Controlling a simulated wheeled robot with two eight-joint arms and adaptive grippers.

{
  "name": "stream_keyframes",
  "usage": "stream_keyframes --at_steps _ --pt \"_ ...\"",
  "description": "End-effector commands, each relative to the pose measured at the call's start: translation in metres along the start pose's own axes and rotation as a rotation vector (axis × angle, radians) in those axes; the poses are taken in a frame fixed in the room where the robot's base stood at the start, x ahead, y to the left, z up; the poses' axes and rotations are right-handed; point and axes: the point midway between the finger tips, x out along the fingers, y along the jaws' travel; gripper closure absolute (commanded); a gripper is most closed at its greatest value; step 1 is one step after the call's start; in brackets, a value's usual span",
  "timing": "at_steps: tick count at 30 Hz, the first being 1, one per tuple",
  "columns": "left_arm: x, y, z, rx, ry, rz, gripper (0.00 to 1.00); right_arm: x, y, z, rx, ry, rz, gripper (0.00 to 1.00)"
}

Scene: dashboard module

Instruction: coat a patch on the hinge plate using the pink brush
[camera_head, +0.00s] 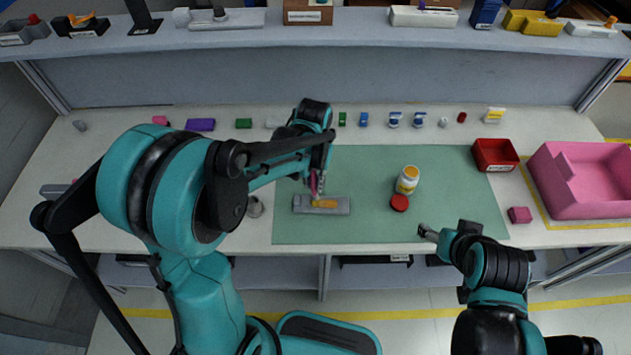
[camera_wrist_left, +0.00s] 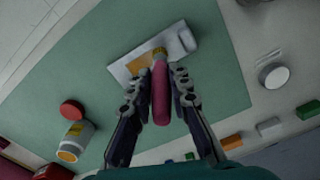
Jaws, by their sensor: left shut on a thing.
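The grey hinge plate (camera_head: 301,204) lies on the green mat, left of its middle, with an orange patch (camera_head: 325,204) on its face. It also shows in the left wrist view (camera_wrist_left: 179,45). My left gripper (camera_head: 315,179) is above the plate. In the left wrist view its fingers (camera_wrist_left: 160,90) are shut on the handle of the pink brush (camera_wrist_left: 161,101), one on each side. The brush's head is at the plate beside the orange patch; I cannot tell whether it touches. My right gripper (camera_head: 428,233) is near the mat's front edge, away from the plate, too small to read.
An upright jar with a yellow label (camera_head: 407,180) stands on the mat (camera_head: 350,165), its red lid (camera_head: 399,203) in front. A red bin (camera_head: 496,154), a pink bin (camera_head: 585,200) and a pink block (camera_head: 520,215) are at right. Several small items line the back.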

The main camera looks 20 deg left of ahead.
Motion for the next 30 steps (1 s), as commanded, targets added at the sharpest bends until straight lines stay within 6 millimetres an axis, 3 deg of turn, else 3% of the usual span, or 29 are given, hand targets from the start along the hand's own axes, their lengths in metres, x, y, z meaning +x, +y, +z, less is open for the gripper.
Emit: stream_keyframes --at_steps 18,30 --pt "-0.059 0.000 0.000 0.000 0.000 0.000 1.00 -0.036 0.000 -0.026 0.000 0.000 0.000 0.32" --pt "-0.062 0.000 0.000 0.000 0.000 0.000 1.00 -0.037 0.000 -0.026 0.000 0.000 0.000 0.32"
